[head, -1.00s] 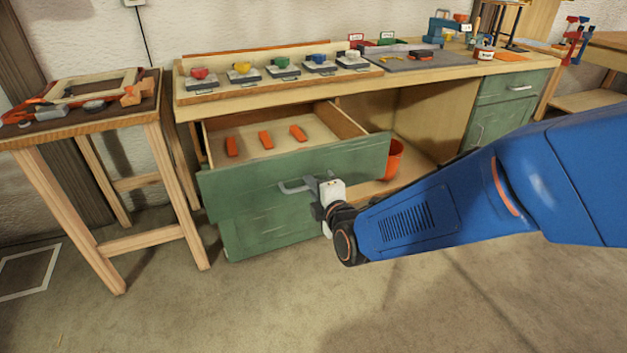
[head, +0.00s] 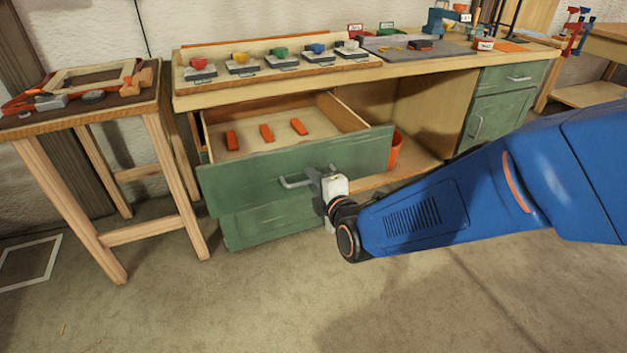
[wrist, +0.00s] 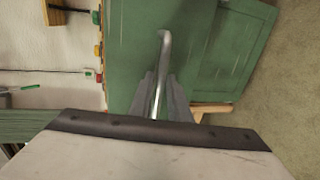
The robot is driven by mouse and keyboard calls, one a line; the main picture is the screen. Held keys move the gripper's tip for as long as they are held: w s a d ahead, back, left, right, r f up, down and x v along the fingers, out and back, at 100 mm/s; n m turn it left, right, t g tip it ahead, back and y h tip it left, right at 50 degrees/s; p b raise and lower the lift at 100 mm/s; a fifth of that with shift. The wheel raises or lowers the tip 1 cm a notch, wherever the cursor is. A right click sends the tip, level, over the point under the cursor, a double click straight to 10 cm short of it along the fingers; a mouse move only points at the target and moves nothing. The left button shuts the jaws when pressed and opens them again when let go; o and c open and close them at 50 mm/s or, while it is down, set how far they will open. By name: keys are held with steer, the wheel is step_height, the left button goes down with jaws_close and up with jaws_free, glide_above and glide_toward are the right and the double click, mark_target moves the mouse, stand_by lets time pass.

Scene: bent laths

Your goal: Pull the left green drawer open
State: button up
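The left green drawer (head: 235,185) is pulled well out of the bench in the head view, with several orange blocks lying in it. Its metal bar handle (head: 297,183) is on the front face. My gripper (head: 317,177) is at the right part of this handle. In the wrist view the handle (wrist: 163,50) runs down between the two grey fingers of my gripper (wrist: 160,98), which look closed around it. The drawer front (wrist: 195,30) fills the upper middle of that view. The exact contact of the fingertips is partly hidden by the handle and fingers.
Below the drawer is another green front (head: 270,225). A wooden side table (head: 75,115) stands close on the left. The workbench top (head: 225,97) carries several coloured items on stands. An orange bin (head: 396,150) sits behind the drawer's right end. The floor in front is clear.

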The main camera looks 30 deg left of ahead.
steer(key=shift+s+d, duration=0.1)
steer(key=v, duration=1.1)
steer(key=shift+s+d, duration=0.2)
steer(key=shift+d, duration=0.15)
steer(key=shift+w+r, duration=0.1)
